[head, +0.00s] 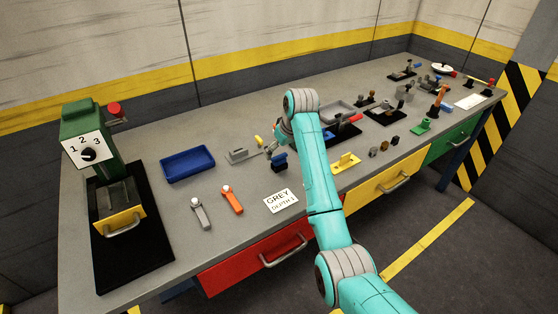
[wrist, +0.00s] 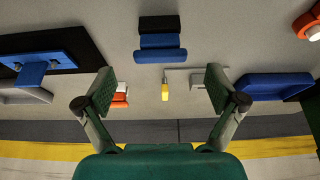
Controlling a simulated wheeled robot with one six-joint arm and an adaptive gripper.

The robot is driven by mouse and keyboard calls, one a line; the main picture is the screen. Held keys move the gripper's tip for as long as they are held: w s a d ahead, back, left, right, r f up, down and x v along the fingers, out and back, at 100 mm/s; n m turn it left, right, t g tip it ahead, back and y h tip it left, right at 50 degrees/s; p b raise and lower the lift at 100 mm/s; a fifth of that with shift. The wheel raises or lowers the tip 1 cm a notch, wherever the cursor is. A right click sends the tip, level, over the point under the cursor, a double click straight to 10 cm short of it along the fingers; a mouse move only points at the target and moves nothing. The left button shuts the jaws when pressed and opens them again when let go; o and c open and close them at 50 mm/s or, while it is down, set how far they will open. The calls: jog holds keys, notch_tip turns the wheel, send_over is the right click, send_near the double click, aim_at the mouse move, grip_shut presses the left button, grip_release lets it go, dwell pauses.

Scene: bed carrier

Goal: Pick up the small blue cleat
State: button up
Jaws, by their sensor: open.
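The small blue cleat (head: 279,161) lies on the grey bench top, just in front of my gripper in the head view. In the wrist view the cleat (wrist: 162,41) is a stepped block with blue and near-black bands, at top centre. My gripper (wrist: 160,92) is open and empty, its two green fingers wide apart. The cleat lies beyond the fingertips, roughly centred between them and not touching. In the head view my gripper (head: 272,150) is partly hidden by my arm.
A blue tray (head: 188,163) and a grey fixture (head: 240,156) stand to the left. A white GREY card (head: 281,201) and an orange-handled piece (head: 232,200) lie nearer the front edge. A black board with a blue bracket (wrist: 38,68) is on the wrist view's left.

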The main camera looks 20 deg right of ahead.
aim_at(280, 156)
jog(key=shift+x, duration=2.2)
jog(key=shift+s, duration=0.15)
jog(key=c, duration=1.5)
